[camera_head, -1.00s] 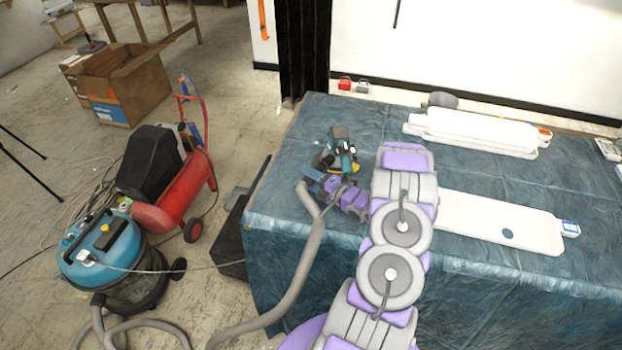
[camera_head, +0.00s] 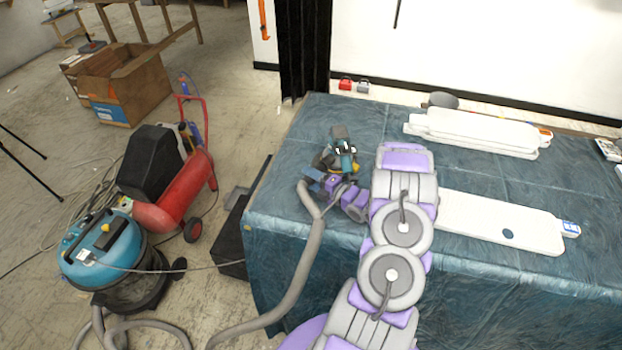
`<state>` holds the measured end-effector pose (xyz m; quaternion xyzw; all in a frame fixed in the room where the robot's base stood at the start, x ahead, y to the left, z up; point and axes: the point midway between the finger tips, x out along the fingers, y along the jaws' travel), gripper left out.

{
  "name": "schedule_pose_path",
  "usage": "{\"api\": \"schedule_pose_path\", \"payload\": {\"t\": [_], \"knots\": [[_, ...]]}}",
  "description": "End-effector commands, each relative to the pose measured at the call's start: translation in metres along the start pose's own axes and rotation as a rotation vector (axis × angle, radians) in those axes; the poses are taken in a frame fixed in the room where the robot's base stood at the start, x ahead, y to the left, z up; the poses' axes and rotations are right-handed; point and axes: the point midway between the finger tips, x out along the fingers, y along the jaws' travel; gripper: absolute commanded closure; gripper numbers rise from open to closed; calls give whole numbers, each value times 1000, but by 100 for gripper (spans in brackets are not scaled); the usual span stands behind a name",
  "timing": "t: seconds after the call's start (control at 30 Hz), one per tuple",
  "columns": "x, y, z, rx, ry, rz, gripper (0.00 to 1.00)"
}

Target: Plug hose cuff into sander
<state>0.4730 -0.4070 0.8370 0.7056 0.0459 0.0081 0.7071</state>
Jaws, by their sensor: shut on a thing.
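The sander (camera_head: 343,148), teal and black with a yellow part, lies on the blue-covered table near its left end. The grey hose (camera_head: 303,265) rises from the floor over the table's front edge to my gripper (camera_head: 326,184). My gripper is shut on the hose cuff (camera_head: 309,186) at the hose's upper end, just in front of the sander. The cuff is small and partly hidden by the gripper. I cannot tell whether the cuff touches the sander's port. My purple and grey arm covers the table to the right of the gripper.
White panels (camera_head: 500,221) lie on the table (camera_head: 270,215) at the right and back. A blue vacuum (camera_head: 105,250) and a red compressor (camera_head: 180,195) stand on the floor at left. A dark box (camera_head: 232,240) stands beside the table. The table's front right is clear.

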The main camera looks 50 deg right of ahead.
Motion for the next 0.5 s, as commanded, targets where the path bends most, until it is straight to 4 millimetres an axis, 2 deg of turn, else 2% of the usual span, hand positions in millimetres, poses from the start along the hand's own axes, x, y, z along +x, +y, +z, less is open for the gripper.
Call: {"api": "schedule_pose_path", "payload": {"t": [0.5], "knots": [[0,0,10,1,-1,1,87]]}}
